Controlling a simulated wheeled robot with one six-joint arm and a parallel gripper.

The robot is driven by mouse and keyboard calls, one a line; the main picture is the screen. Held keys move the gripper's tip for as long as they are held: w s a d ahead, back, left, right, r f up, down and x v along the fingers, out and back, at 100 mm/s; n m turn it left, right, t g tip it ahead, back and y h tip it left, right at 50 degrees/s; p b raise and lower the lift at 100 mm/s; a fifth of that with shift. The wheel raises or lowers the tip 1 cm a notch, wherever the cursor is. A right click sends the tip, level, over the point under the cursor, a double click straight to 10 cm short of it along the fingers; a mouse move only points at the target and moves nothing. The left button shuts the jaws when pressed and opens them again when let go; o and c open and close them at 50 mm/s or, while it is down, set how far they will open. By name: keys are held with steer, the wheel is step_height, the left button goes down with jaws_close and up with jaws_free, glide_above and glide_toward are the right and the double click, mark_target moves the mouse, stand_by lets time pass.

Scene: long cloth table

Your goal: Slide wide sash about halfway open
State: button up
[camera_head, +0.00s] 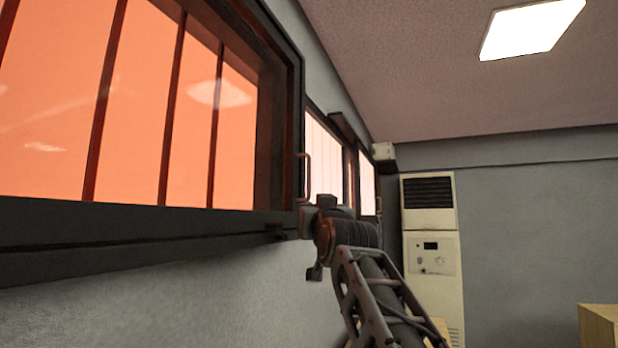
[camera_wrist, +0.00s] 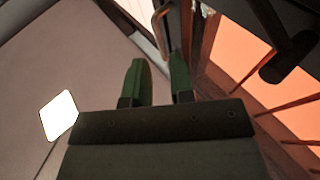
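A large near window pane (camera_head: 140,110), orange through the glass, fills the left of the head view in a dark frame. I cannot tell which sash is the wide one. A thin reddish bar handle (camera_head: 308,172) stands upright near the right edge of that window. My gripper (camera_head: 311,208) is close by, just below the handle. In the wrist view its two green fingers (camera_wrist: 158,68) are apart, with nothing between them that I can make out. The handle (camera_wrist: 158,28) shows just beyond the fingertips. Contact is not visible.
A further window (camera_head: 325,158) with pale panes follows along the same wall. A white floor-standing air conditioner (camera_head: 431,265) stands in the far corner. A wooden box-like piece (camera_head: 600,328) is at lower right. The space right of my arm looks open.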

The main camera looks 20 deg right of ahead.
steer(key=t+p, duration=0.1)
steer(key=p, duration=0.1)
glide_toward(309, 178)
steer(key=shift+h, duration=0.3)
steer(key=p+x, duration=0.7)
steer(key=x, duration=0.2)
steer(key=shift+a+r, duration=0.1)
steer(key=shift+r, duration=0.1)
steer(key=shift+w+r+p, duration=0.15)
steer(key=shift+w+p, duration=0.45)
steer(key=shift+w, duration=0.2)
steer(key=shift+c, duration=0.4)
jaws_close()
